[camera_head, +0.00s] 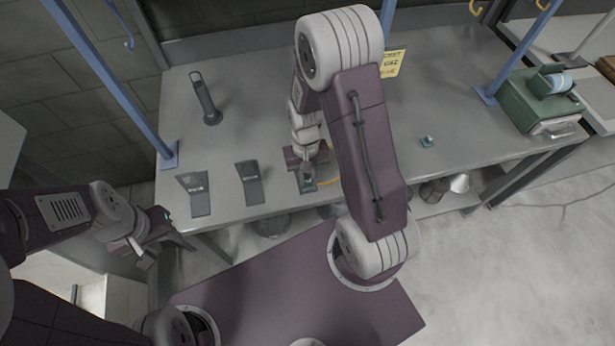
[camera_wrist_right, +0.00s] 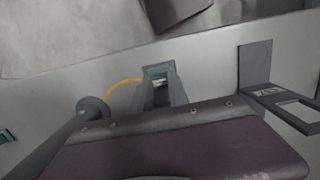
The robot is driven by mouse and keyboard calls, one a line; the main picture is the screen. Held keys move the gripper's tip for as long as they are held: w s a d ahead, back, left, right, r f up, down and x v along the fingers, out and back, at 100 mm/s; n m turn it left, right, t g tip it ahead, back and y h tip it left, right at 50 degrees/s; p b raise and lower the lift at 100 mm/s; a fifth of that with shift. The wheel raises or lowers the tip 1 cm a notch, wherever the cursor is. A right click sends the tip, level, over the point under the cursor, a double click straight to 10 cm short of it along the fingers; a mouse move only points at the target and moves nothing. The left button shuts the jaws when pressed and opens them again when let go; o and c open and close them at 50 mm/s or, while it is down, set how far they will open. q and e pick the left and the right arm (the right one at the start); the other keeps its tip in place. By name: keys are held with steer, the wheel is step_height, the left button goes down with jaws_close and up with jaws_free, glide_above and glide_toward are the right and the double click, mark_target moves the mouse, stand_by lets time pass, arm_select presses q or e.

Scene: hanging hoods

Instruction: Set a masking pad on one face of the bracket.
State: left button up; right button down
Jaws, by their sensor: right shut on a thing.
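Two grey L-shaped brackets, left (camera_head: 196,193) and middle (camera_head: 249,182), stand near the bench's front edge; the middle one also shows in the right wrist view (camera_wrist_right: 254,65). Another small teal piece (camera_head: 427,142) lies on the bench to the right. My left gripper (camera_head: 158,224) is off the bench's front left; its jaws are unclear.
A dark upright cylinder with a loop (camera_head: 206,100) stands at the back left of the bench (camera_head: 235,130). Blue posts (camera_head: 115,90) rise at the sides. A green box (camera_head: 540,100) is at the right end. A yellow note (camera_head: 392,64) is at the back. The bench's right half is mostly clear.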

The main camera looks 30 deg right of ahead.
steer(key=shift+f, duration=0.2)
stand_by(0.3)
steer(key=c, duration=1.2)
jaws_free()
steer(key=shift+r, duration=0.1)
steer(key=r, duration=0.6)
steer(key=w+r, duration=0.1)
steer(key=r, duration=0.1)
steer(key=shift+d+r, duration=0.15)
steer(key=shift+r, duration=0.25)
